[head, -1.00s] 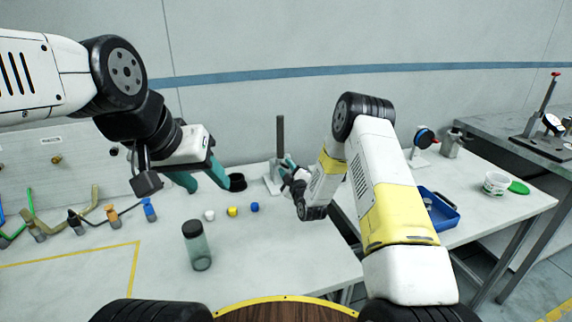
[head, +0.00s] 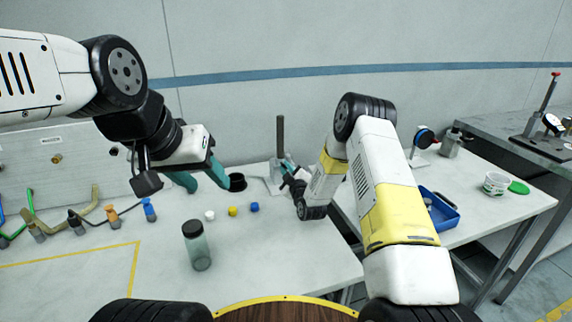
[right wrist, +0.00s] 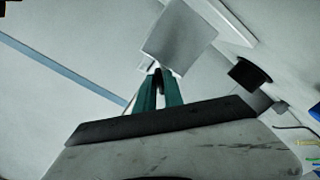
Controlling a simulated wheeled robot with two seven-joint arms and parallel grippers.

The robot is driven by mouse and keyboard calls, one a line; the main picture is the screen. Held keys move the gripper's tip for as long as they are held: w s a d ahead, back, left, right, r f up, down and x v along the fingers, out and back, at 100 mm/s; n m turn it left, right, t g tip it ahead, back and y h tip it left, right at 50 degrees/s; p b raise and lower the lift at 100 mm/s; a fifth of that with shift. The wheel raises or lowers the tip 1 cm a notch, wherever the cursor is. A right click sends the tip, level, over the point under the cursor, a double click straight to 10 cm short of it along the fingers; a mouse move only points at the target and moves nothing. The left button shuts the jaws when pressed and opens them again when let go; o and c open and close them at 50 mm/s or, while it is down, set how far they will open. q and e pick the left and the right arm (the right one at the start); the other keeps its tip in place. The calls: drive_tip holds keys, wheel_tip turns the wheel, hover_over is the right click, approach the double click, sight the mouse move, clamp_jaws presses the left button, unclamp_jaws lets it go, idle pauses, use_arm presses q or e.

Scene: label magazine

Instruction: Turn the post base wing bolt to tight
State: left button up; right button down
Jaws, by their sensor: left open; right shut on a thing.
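The dark upright post (head: 280,138) stands in a light grey base (head: 272,184) near the back of the white table. My right gripper (head: 287,165) reaches the foot of the post from the right and is shut on the wing bolt at the base. In the right wrist view the green fingers of my right gripper (right wrist: 159,82) close against a pale block, apparently the post base (right wrist: 180,38). The bolt is mostly hidden between the fingers, so its angle cannot be told. My left gripper (head: 207,184) is open and empty above the table, left of the post.
A black cup (head: 237,182) stands just left of the base. White, yellow and blue caps (head: 233,211) and a greenish bottle (head: 197,246) stand in front. Coloured cables (head: 80,212) lie at left. A blue tray (head: 445,213) is right of my right arm.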

drive_tip(key=m, duration=0.9)
drive_tip(key=shift+m, duration=0.3)
idle(0.3)
drive_tip(key=c, duration=1.5)
unclamp_jaws()
drive_tip(key=v, duration=0.8)
